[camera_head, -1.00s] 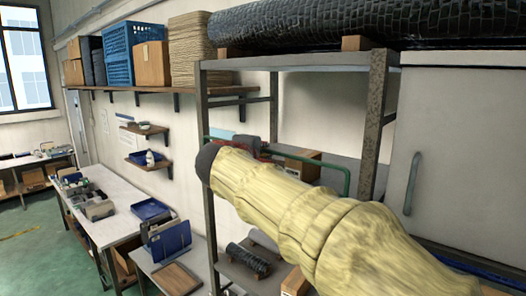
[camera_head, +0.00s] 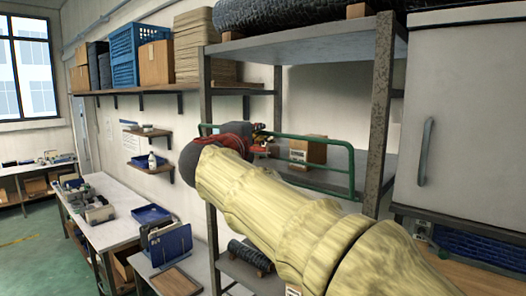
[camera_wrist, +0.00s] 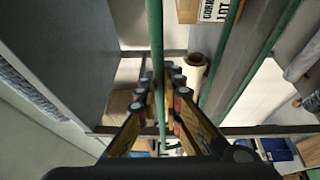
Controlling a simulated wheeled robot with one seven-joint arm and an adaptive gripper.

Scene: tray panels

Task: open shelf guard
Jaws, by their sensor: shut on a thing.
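The shelf guard is a green tubular rail (camera_head: 318,141) across the front of the middle shelf of a grey metal rack. Its upper bar, right upright and part of a lower bar show. My gripper (camera_head: 259,139) is at the upper bar, left of a cardboard box. In the wrist view, a green bar (camera_wrist: 155,45) runs between the fingers of my gripper (camera_wrist: 164,105), which are shut on it. Another green bar (camera_wrist: 222,52) runs to its right, apart from the fingers. My arm hides the lower left of the guard.
The cardboard box (camera_head: 307,151) stands on the shelf behind the guard. Rack posts (camera_head: 379,112) stand on both sides. A grey cabinet (camera_head: 465,120) is close on the right. A workbench (camera_head: 112,212) and small wall shelves (camera_head: 150,166) are on the left.

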